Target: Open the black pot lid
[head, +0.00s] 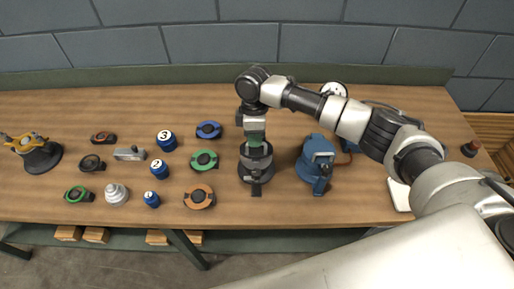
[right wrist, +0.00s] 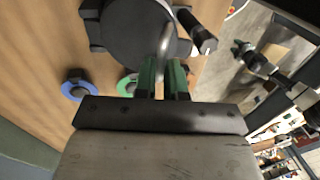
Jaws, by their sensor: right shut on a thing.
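The black pot (head: 256,170) stands near the middle of the table, with a dark clamp-like piece at its front. Its round dark lid (right wrist: 130,30) fills the top of the right wrist view, with a pale metal handle across it. My right gripper (head: 256,141) points down over the pot from behind. In the right wrist view its green fingers (right wrist: 164,68) are shut on the handle of the lid. The fingers partly hide the handle. I cannot tell whether the lid is apart from the pot. My left gripper is not in view.
A blue pot (head: 316,160) stands just right of the black pot. Left of it lie blue (head: 209,130), green (head: 204,160) and orange (head: 198,196) ring-shaped pieces. Numbered blue jars (head: 166,141) stand farther left. A dark pot with a yellow top (head: 38,154) is at the far left.

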